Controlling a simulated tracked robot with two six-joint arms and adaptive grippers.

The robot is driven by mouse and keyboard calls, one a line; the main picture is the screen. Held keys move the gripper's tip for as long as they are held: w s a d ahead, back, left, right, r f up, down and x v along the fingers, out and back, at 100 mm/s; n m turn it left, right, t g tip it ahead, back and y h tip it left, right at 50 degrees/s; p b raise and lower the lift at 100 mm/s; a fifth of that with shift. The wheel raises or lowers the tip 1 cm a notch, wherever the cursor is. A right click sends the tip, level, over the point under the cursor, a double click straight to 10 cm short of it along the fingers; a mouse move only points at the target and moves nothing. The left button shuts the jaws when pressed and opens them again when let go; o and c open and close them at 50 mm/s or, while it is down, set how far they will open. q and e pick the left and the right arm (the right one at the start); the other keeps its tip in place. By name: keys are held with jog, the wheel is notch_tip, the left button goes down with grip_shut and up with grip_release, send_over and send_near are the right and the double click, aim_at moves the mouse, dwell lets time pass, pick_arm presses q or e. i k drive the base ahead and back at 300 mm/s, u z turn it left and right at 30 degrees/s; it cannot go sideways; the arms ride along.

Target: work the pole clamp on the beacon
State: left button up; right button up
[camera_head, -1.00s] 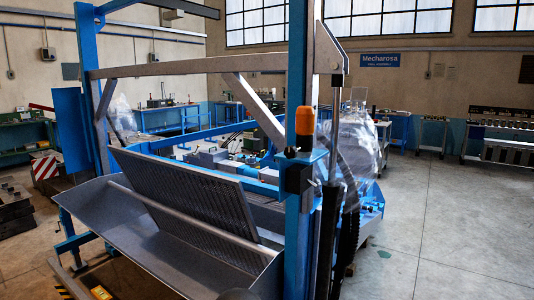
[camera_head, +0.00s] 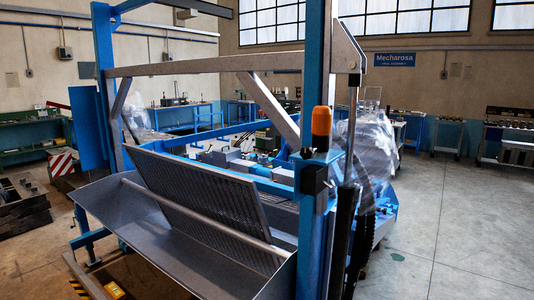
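The orange beacon (camera_head: 321,128) stands upright on a dark base (camera_head: 320,149) beside the blue upright post (camera_head: 311,230), right of centre. A black box (camera_head: 314,179) is fixed to the post just below it. The pole clamp cannot be told apart from the dark base and bracket at this size. Neither of my grippers shows in the head view, and nothing touches the beacon.
A grey mesh-panelled trough (camera_head: 150,240) fills the lower left. A metal crossbeam (camera_head: 200,66) runs to the post above it. A black cylinder (camera_head: 342,240) stands close right of the post. The concrete floor (camera_head: 460,220) at right is clear.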

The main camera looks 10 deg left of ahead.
aim_at(306, 152)
jog(key=u, duration=0.2)
jog(key=i, duration=1)
jog(key=z, duration=0.1)
